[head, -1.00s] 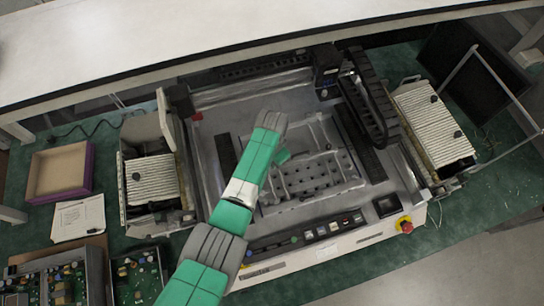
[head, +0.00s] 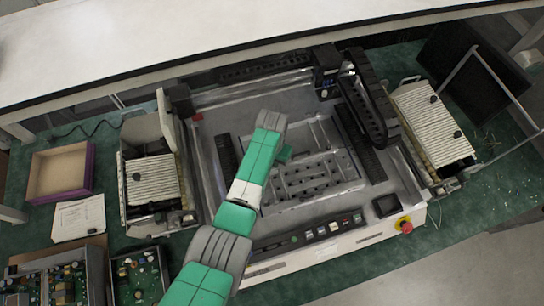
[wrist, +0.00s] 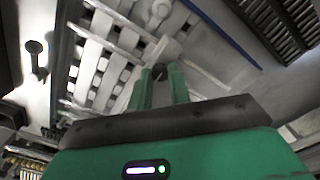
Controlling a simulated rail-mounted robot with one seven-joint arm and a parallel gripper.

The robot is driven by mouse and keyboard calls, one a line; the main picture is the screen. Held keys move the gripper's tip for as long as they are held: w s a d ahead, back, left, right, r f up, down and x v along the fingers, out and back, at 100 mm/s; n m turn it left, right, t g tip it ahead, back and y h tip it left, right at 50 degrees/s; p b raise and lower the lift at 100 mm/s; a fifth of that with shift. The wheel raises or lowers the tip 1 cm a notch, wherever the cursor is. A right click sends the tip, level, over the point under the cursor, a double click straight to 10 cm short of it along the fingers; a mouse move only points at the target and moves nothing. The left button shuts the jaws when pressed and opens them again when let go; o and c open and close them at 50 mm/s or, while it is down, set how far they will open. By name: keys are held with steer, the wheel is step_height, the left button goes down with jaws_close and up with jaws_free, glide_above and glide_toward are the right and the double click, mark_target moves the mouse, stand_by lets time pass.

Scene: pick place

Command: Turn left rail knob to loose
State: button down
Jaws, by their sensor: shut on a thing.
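My gripper (wrist: 161,74) is low over the silver slotted fixture in the machine bed. Its two green fingers are close together, with a small dark knob (wrist: 160,71) between their tips. The fingers hide most of this knob. In the head view my gripper (head: 284,154) is at the upper left part of the fixture (head: 322,174), and the knob cannot be made out there. Another grey knob-like part with a round head (wrist: 34,47) stands apart at the left in the wrist view. I cannot tell the knob's setting.
The machine's frame and dark gantry (head: 368,105) stand right of the fixture. A ribbed feeder (head: 152,180) is on the left and another (head: 433,125) on the right. The front panel has buttons and a red stop button (head: 404,225). An empty tray (head: 62,172) stands far left.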

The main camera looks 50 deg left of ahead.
steer(key=c, duration=1.3)
jaws_free()
step_height(320, 180, up, 8)
steer(key=shift+f+p, duration=0.1)
steer(key=shift+p, duration=0.4)
